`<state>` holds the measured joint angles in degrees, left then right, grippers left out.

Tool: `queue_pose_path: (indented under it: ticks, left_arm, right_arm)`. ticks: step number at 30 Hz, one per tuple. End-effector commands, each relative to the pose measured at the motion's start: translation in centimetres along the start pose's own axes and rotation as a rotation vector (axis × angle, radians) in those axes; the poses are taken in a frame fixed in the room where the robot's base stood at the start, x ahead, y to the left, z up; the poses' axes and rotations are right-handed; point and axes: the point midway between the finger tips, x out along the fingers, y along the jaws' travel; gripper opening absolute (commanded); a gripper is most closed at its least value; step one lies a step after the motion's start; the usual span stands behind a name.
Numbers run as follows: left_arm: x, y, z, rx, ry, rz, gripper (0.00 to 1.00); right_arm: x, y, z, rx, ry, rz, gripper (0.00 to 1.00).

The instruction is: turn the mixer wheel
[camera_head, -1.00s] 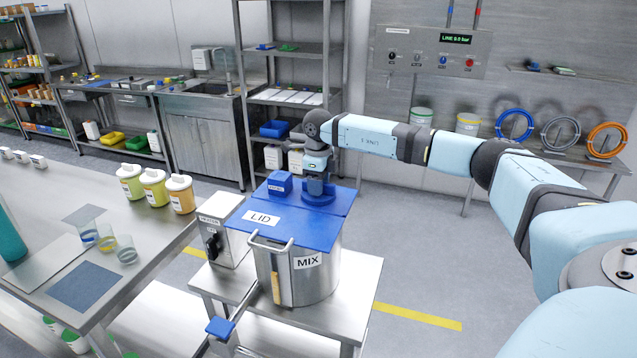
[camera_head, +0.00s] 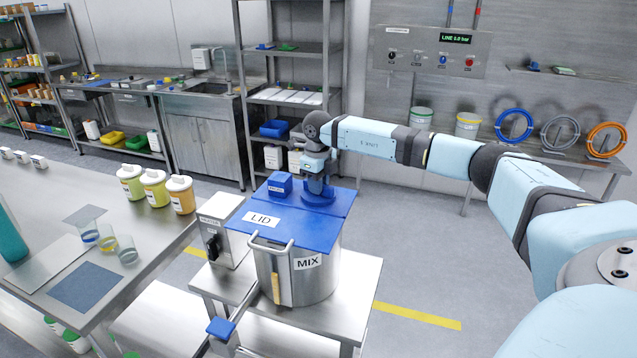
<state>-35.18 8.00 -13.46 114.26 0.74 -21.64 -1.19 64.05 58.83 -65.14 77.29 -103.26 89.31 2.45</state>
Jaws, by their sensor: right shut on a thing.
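The mixer wheel (camera_head: 318,198) is a small blue round part on the blue lid (camera_head: 295,227), at its back. The lid covers a steel pot (camera_head: 310,272) labelled MIX. My right arm comes in from the right, and my right gripper (camera_head: 318,188) points down onto the wheel. It is shut on the wheel, and its fingers hide part of it. My left gripper is not in view.
A small blue box (camera_head: 280,184) sits on the lid close to the wheel. A heater box (camera_head: 222,228) stands left of the pot on the steel stand (camera_head: 352,300). A work table (camera_head: 150,262) with jars and beakers is at the left.

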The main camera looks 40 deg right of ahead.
Motion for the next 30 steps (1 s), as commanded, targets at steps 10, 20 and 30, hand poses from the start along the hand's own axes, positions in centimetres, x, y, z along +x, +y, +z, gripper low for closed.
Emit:
queue_pose_path:
  ticks: [10,20,30]
  left_arm:
    - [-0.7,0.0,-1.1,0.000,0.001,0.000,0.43]
    - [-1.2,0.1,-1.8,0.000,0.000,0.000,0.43]
    - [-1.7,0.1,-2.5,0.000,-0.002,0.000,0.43]
  right_arm:
    - [-0.2,0.0,0.1,0.327,-0.002,0.001,0.00]
    - [-0.3,-0.1,0.0,0.641,-0.003,0.001,0.00]
    - [-0.3,-0.1,0.1,0.964,-0.002,0.001,0.00]
